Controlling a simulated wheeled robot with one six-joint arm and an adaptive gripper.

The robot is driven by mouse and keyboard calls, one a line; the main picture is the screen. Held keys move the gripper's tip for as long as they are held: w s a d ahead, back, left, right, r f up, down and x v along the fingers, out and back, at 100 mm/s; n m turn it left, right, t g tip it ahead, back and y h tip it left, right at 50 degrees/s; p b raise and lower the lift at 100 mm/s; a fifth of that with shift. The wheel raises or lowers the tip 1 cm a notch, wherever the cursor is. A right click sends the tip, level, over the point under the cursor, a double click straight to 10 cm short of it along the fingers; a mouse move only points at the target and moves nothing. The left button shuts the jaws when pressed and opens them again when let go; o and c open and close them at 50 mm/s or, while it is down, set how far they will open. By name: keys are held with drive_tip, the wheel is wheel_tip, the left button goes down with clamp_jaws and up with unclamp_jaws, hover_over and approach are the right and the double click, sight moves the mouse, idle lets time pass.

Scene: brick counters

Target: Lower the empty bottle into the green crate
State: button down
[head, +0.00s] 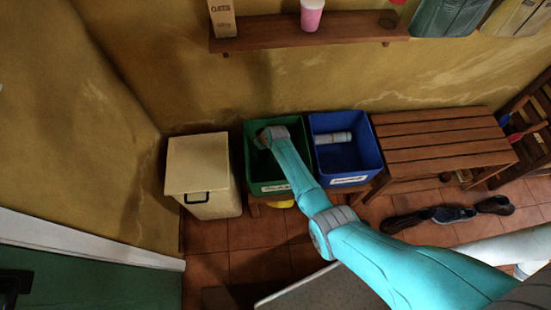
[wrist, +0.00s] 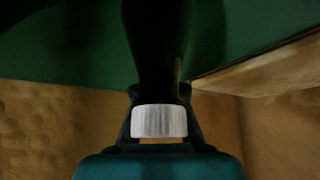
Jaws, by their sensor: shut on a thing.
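The green crate (head: 249,165), with a white label on its front, stands between a cream bin and a blue crate. My gripper (head: 264,137) is over the opening of the green crate, at its upper left part in the head view. In the wrist view my gripper (wrist: 159,100) is shut on the dark bottle (wrist: 152,45), around its neck end near a pale ribbed cap. Green crate surface (wrist: 60,50) shows behind the bottle there. The bottle's far end is out of view, and the arm hides the bottle in the head view. I cannot tell how deep it is.
A blue crate (head: 372,150) with a pale cylinder (head: 333,138) inside stands right of the green crate. A cream lidded bin (head: 199,165) stands left. A slatted wooden bench (head: 440,140) is further right. A wall shelf (head: 310,34) hangs above; shoes (head: 408,221) lie on the floor.

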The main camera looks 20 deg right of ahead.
idle(0.3)
drive_tip(key=c, duration=1.2)
unclamp_jaws()
drive_tip(key=v, duration=1.2)
